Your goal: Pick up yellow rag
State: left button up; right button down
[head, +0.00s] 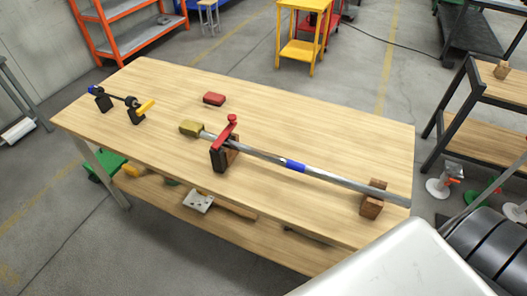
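A folded, olive-yellow cloth-like block, which looks like the yellow rag (190,128), lies on the wooden workbench (300,112), left of the middle. It is at the left end of a long metal bar (335,180); I cannot tell whether they touch. A similar red folded piece (214,99) lies farther back, apart from it. Neither of my grippers shows in the head view.
A black stand with a red clamp (220,155) holds the bar close right of the rag. A wooden block (372,199) is under its right end. A small fixture with a yellow handle (146,107) stands at left. Bench space in front of the rag is clear.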

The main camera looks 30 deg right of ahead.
aim_at(189, 127)
jog(key=i+j+z, duration=0.1)
jog(key=z, duration=0.5)
jog(key=i+j+z, duration=0.2)
jog(key=j, duration=0.4)
jog(key=j+z, duration=0.2)
jog(key=j, duration=0.45)
jog(key=i+j+z, duration=0.2)
jog(key=j, duration=1.3)
